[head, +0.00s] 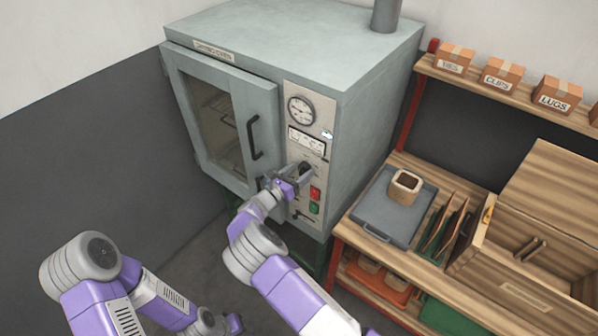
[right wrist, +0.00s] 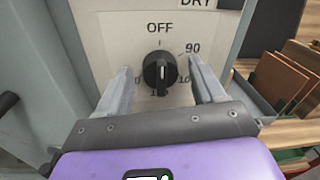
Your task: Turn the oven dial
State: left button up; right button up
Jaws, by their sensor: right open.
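The oven dial is a black knob (right wrist: 160,72) on the pale control panel of the grey oven (head: 366,92). In the right wrist view it has OFF above it, 90 at upper right and further numbers around its lower side, partly hidden. A white mark runs down the knob's lower half. My right gripper (right wrist: 160,88) is open, with one finger on each side of the knob; I cannot tell whether either finger touches it. In the head view the right gripper (head: 303,174) is at the panel, partly covering the dial.
A round gauge (head: 301,110) is above the dial, and red (head: 315,193) and green (head: 314,208) buttons are below. The oven door handle (head: 254,138) is just left of the panel. A wooden bench with a grey tray (head: 388,230) stands at right.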

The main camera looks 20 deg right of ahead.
jog(key=c, duration=1.1)
jog(key=shift+o, duration=0.2)
jog(key=m+b, duration=0.3)
jog(key=shift+f, duration=0.15)
jog(key=m+y+b, duration=0.1)
jog(key=m+b, duration=0.7)
jog(key=b, duration=0.2)
jog(key=shift+s+d+f+m, duration=0.1)
jog(key=shift+m, duration=0.3)
jog(key=m+b, duration=0.4)
jog(key=b, duration=0.4)
jog(key=m+b, duration=0.5)
jog(key=b, duration=0.4)
jog(key=shift+m+t+y, duration=0.3)
jog(key=shift+t, duration=0.1)
jog(key=shift+r+m+b, duration=0.2)
jog(key=shift+m+b, duration=0.6)
jog(key=shift+b, duration=0.25)
